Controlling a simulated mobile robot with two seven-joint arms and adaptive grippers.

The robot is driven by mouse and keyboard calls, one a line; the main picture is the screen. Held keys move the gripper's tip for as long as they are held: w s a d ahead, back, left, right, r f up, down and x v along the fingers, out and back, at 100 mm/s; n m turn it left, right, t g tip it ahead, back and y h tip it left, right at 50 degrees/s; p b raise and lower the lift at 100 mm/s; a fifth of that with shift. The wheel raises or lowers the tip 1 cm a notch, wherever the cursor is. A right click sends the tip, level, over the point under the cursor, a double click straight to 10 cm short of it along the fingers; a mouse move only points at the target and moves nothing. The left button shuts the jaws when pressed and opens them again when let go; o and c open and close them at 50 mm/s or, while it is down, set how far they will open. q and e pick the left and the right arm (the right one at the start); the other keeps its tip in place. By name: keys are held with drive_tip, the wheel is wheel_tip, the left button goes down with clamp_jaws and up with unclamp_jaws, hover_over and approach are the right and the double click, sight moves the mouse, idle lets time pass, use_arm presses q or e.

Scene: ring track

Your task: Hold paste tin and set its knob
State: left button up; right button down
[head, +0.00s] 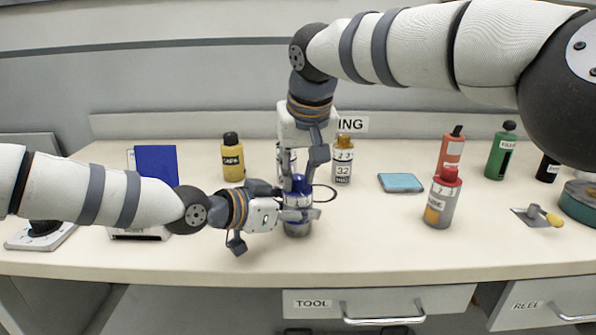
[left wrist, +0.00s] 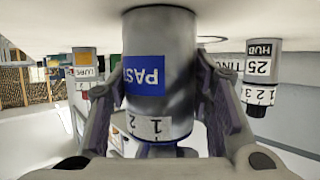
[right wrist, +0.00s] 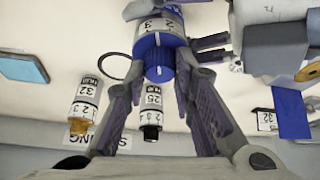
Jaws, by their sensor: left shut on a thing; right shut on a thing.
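The paste tin (head: 298,229) is a grey can standing upright on the bench, with a blue knob (head: 299,184) on top. In the left wrist view the tin (left wrist: 158,40) appears inverted, with a blue PAS label and a white number band showing 1 and 2. My left gripper (head: 297,208) is shut around the tin's upper body from the side. My right gripper (head: 300,176) comes down from above and is shut on the blue knob, which shows between its fingers in the right wrist view (right wrist: 158,62). The fingers hide part of the knob and band.
Behind the tin stand a yellow bottle (head: 232,158) and a numbered 32 bottle (head: 343,160). To the right are a red-capped bottle (head: 441,200), a blue pad (head: 400,182), a green bottle (head: 500,153) and a scraper (head: 538,216). The front bench between tin and red-capped bottle is clear.

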drive_tip(key=shift+d+n+y, duration=0.1)
drive_tip(key=shift+n+y, duration=0.5)
drive_tip(key=shift+n, duration=1)
drive_tip(key=shift+g, duration=0.3)
drive_tip(key=c, duration=1.3)
unclamp_jaws()
drive_tip(key=v, duration=1.2)
drive_tip(key=shift+d, duration=0.1)
